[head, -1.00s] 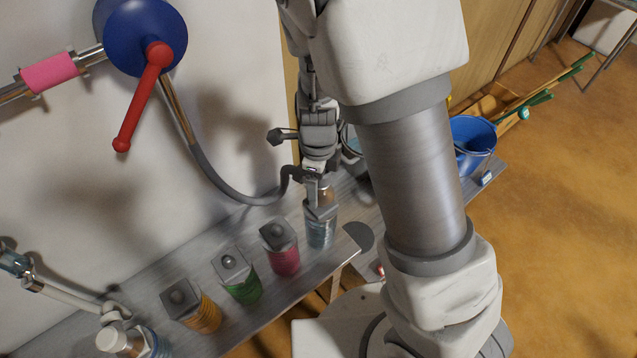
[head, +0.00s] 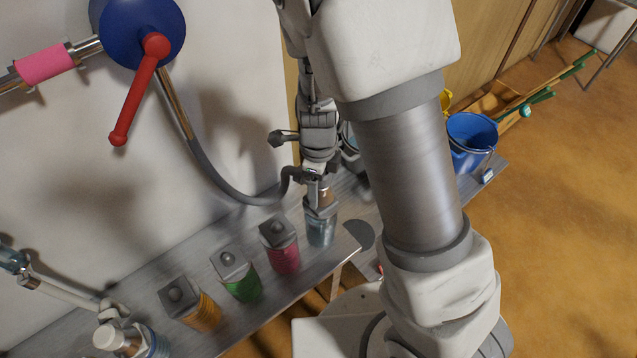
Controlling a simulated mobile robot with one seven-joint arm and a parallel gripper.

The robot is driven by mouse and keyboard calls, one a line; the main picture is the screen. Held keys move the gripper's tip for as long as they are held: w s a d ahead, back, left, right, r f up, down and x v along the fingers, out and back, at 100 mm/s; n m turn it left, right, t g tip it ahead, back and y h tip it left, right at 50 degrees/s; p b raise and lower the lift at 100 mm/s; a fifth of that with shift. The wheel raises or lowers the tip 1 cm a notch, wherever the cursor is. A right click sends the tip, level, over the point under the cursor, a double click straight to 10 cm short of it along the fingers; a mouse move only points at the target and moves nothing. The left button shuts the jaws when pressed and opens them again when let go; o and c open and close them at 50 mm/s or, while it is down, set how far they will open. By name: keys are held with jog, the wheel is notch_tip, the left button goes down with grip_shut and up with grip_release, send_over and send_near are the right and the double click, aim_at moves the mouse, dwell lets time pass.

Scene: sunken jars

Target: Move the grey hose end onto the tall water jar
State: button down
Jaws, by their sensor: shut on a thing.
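The grey hose (head: 222,187) hangs from the pipe under the blue valve and curves right to my gripper (head: 320,187). My gripper is shut on the hose near its end, pointing down. The hose end itself is mostly hidden by the fingers. Directly below is a pale blue, clear jar (head: 321,232) with a grey top, standing on the bench. The fingers overlap the jar's top in the picture; I cannot tell whether the hose end touches it. Which jar is the tall water jar is not clear from this view.
Jars with pink (head: 285,259), green (head: 243,288) and orange (head: 203,311) contents stand in a row on the grey bench (head: 262,322). A blue valve with a red lever (head: 138,95) is on the wall. A blue bucket (head: 471,140) stands at right.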

jog(key=shift+f, duration=0.5)
grip_release()
jog(key=shift+r, duration=0.1)
notch_tip(320, 180, up, 6)
jog(key=p, duration=0.6)
